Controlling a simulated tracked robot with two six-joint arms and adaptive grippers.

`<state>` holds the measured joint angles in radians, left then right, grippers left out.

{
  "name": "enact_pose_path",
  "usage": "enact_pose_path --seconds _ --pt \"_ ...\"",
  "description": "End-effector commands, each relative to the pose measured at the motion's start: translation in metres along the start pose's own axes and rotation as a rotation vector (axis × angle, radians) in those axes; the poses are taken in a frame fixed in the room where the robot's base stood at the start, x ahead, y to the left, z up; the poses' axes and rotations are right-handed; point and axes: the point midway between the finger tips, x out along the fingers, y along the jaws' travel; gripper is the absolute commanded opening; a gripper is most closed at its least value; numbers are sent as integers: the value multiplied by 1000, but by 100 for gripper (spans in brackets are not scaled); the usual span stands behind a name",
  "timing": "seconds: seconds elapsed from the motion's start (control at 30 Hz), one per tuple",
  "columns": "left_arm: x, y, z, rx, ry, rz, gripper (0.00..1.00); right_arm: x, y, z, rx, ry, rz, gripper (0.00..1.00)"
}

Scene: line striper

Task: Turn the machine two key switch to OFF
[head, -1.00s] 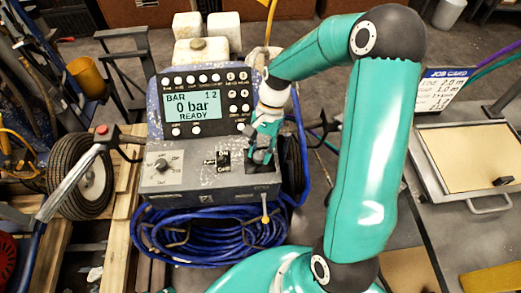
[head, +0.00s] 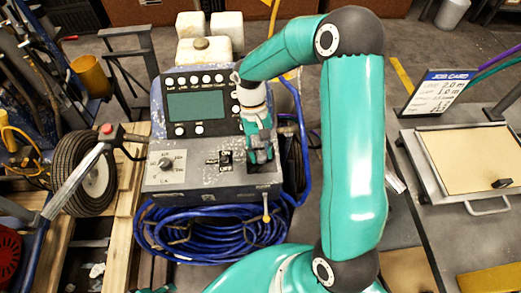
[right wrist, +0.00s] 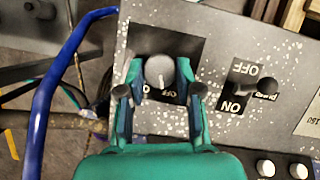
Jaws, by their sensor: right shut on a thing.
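The line striper's control box (head: 203,182) stands left of centre in the head view, its display (head: 195,111) blank. In the right wrist view the key switch (right wrist: 159,71) is a round grey knob on a dark plate. Its pale mark points down the picture, toward the OFF label, which appears upside down. My right gripper (right wrist: 160,82) is shut on the knob, one finger on each side. In the head view my right gripper (head: 261,152) covers the switch at the panel's right side. My left gripper is not in view.
A toggle switch (right wrist: 268,86) with ON and OFF labels sits beside the knob. A dial (head: 165,164) is at the panel's left. A coiled blue hose (head: 205,235) hangs below. A job card (head: 440,92) and a framed board (head: 470,160) are at right.

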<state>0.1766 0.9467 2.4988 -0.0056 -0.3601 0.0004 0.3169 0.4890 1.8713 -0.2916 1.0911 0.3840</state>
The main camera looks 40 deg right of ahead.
Motion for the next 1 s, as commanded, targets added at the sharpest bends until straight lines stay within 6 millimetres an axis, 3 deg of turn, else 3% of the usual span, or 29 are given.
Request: enact_pose_path --seconds 0.3,0.83,0.87,1.0 --pt "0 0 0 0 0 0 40 -1 -2 -1 -132 6 53 0" --pt "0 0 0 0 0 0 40 -1 -2 -1 -159 8 64 0" --pt "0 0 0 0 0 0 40 -1 -2 -1 -159 8 64 36" --pt "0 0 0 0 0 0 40 -1 -2 -1 -159 6 64 60"
